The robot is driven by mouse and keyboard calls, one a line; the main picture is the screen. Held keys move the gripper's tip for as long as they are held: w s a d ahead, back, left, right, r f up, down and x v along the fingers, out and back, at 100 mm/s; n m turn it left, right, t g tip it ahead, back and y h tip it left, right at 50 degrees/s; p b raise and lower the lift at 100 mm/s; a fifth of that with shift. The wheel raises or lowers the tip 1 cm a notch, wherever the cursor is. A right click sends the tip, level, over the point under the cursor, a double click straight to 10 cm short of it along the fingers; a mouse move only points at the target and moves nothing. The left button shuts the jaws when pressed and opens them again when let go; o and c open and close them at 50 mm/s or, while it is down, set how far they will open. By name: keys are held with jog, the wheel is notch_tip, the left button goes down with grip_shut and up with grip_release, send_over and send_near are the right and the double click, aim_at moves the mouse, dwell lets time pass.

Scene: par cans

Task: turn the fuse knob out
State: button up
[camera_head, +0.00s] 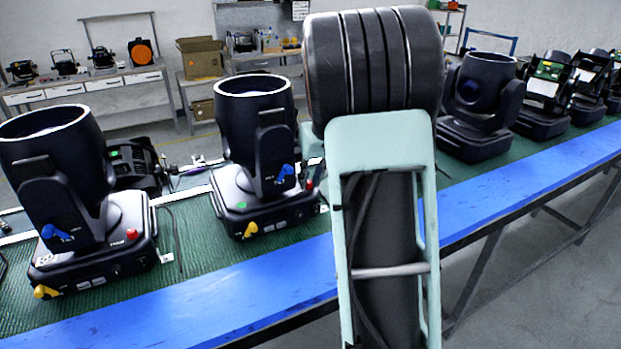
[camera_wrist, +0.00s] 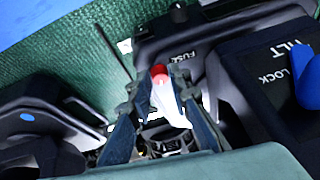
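In the wrist view, a red fuse knob (camera_wrist: 158,74) sits beside the "FUSE" marking on a black lamp base (camera_wrist: 148,45). A white piece (camera_wrist: 168,105) shows right below the red; I cannot tell whether it belongs to the knob. My gripper (camera_wrist: 157,82) is open, its two fingers on either side of the knob, with a gap visible on the left. Contact on the right is unclear. A blue tilt-lock lever (camera_wrist: 308,75) is at right.
A lamp (camera_head: 262,150) with a red knob (camera_head: 309,185) stands just left of my arm, another lamp (camera_head: 70,190) at far left. More lamps (camera_head: 482,105) line the bench to the right. The blue front strip (camera_head: 250,295) of the bench is clear.

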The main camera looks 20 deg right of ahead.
jog(key=shift+r, duration=0.15)
jog(key=v, duration=1.1)
jog(key=shift+s+r, duration=0.15)
jog(key=shift+r, duration=0.25)
jog(key=shift+o, duration=0.6)
